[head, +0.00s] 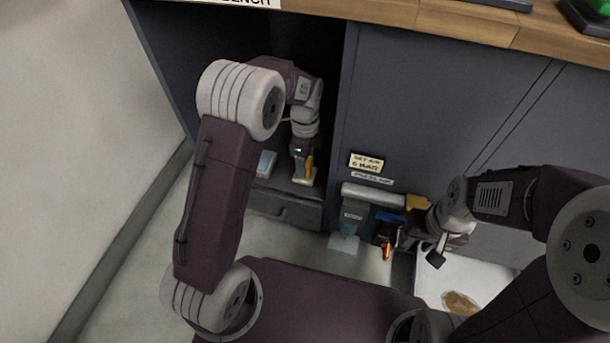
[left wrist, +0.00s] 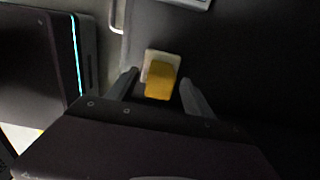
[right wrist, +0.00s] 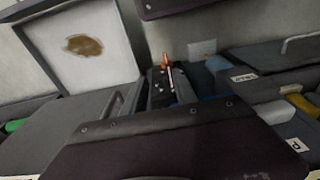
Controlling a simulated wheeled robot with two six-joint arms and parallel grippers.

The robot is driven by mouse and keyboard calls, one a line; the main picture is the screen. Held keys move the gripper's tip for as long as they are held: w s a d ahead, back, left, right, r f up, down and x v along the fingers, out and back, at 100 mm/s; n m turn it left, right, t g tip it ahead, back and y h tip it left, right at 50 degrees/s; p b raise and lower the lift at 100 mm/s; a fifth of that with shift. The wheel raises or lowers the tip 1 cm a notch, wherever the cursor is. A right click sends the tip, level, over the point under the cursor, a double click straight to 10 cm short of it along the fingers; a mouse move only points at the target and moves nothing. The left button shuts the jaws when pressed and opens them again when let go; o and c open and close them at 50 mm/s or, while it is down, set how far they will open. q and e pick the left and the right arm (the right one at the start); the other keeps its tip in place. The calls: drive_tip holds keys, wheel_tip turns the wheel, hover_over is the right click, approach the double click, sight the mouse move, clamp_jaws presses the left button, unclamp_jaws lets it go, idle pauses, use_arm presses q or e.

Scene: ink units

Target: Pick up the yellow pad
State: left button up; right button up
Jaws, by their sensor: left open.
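The yellow pad (left wrist: 161,88) shows in the left wrist view as a small yellow block with a pale, cream-coloured part behind it. In the head view a yellow piece (head: 309,166) shows beside my left gripper (head: 302,162), low inside the open dark cabinet. In the left wrist view my left gripper (left wrist: 158,75) is open, its two grey fingers on either side of the pad with gaps. I cannot tell how deep the pad lies between them. My right gripper (head: 421,249) appears open and empty, low in front of the cabinet at the right.
A small pale-blue box (head: 266,163) stands left of my left gripper in the cabinet. The closed cabinet door (head: 430,110) is to the right, with bins and an orange-tipped tool (head: 387,250) below. A white tray (head: 480,283) with a brown stain lies beneath my right arm.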

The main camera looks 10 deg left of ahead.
sight(311, 172)
use_arm(q)
wheel_tip(311, 172, down, 3)
drive_tip(key=shift+f+b, duration=0.1)
drive_tip(key=shift+b, duration=0.6)
drive_tip(key=shift+r, duration=0.25)
clamp_jaws()
